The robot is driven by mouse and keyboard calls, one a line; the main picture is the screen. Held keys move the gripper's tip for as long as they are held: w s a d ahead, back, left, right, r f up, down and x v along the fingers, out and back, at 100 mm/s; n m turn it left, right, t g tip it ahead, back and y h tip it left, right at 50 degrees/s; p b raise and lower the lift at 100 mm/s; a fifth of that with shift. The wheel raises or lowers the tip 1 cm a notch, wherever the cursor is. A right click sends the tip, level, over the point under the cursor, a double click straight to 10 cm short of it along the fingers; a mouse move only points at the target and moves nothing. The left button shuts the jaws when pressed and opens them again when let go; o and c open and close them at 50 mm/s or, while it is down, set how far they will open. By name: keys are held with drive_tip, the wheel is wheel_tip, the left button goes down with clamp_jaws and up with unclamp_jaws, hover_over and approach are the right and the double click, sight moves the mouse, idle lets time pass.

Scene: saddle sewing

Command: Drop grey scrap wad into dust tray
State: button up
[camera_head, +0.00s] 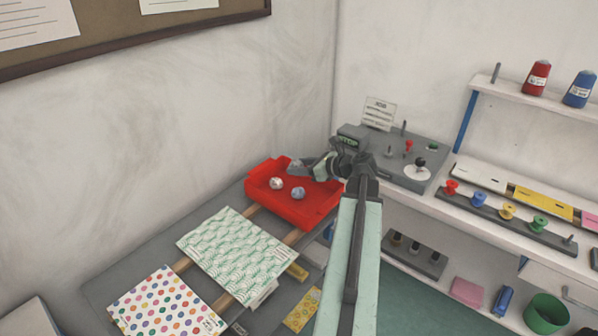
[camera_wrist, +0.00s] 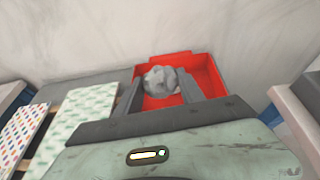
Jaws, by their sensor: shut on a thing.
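A grey crumpled scrap wad (camera_wrist: 162,80) sits between the two fingers of my gripper (camera_wrist: 160,88) in the wrist view. The gripper is shut on it. The red dust tray (camera_wrist: 208,72) lies behind and around the wad in that view. In the head view my gripper (camera_head: 302,168) is over the back part of the red tray (camera_head: 318,208). Two small round wads show against the tray, a pale one (camera_head: 276,183) and a bluish-grey one (camera_head: 298,193). I cannot tell from the head view which of them is the held one.
A green-patterned sheet (camera_head: 236,250) and a dotted sheet (camera_head: 168,305) lie on the grey bench left of the tray. A grey control box (camera_head: 420,160) stands to the right of my gripper. A white shelf with coloured spools (camera_head: 508,211) is further right. Walls close the corner behind.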

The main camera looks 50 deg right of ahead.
drive_tip(key=shift+w+d+f+m+h+b, duration=0.1)
drive_tip(key=shift+d+f+m+h+b, duration=0.1)
drive_tip(key=shift+f, duration=0.4)
drive_tip(key=shift+w+d+f+m+h+b, duration=0.1)
drive_tip(key=shift+f+b, duration=0.1)
drive_tip(key=shift+f, duration=0.4)
drive_tip(key=shift+w+d+r, duration=0.1)
wheel_tip(320, 180, down, 6)
drive_tip(key=b, duration=0.5)
drive_tip(key=shift+b, duration=0.4)
drive_tip(key=shift+r, duration=0.1)
drive_tip(key=o, duration=1.4)
drive_tip(key=shift+c, duration=0.2)
